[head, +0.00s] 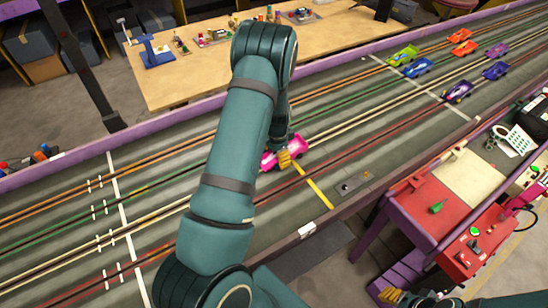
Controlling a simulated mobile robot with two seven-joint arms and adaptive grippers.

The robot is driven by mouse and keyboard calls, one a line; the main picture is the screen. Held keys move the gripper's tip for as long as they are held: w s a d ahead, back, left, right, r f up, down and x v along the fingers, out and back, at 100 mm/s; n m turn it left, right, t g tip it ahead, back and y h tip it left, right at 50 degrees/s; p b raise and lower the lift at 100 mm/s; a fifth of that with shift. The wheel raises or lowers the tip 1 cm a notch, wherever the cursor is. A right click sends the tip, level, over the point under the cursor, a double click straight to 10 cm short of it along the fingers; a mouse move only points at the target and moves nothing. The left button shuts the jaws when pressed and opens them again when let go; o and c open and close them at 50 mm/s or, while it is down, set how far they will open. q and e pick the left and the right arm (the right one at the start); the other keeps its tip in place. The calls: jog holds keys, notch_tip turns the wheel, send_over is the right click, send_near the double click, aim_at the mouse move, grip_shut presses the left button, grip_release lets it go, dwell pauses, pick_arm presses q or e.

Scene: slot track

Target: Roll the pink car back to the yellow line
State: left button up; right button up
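The pink car (298,143) is on the slot track near the middle of the head view, partly hidden by my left gripper. My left arm reaches over the track and bends down. Its gripper (285,158) is at the car's near side, with yellowish finger parts against or just in front of the body. I cannot tell whether it grips the car. The yellow line (318,193) runs across the track from just beside the car toward the near edge. My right gripper (391,297) is at the bottom edge, away from the track, only partly in view.
Several other cars, such as a green car (403,55) and a dark purple car (459,92), stand farther up the track at the right. A white line (122,205) crosses the track at the left. A red-topped bench (430,200) stands at the right beyond the purple track edge.

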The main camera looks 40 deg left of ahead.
aim_at(293, 147)
pick_arm(q)
jog(key=shift+w+d, duration=0.15)
jog(key=shift+w, duration=0.45)
jog(key=shift+w+d, duration=0.15)
jog(key=shift+w, duration=0.45)
jog(key=shift+w+d+b, duration=0.3)
jog(key=shift+w, duration=0.65)
jog(key=shift+w+d+b, duration=0.3)
jog(key=shift+w, duration=0.65)
jog(key=shift+w+d+b, duration=0.3)
jog(key=shift+w, duration=0.7)
jog(key=shift+w+d+b, duration=0.25)
jog(key=shift+w+b, duration=0.05)
jog(key=shift+w, duration=0.65)
jog(key=shift+w, duration=0.1)
jog(key=shift+w+d+b, duration=0.2)
jog(key=shift+w, duration=0.35)
jog(key=shift+w+d+b, duration=0.15)
jog(key=shift+w+b, duration=0.05)
jog(key=shift+w, duration=0.3)
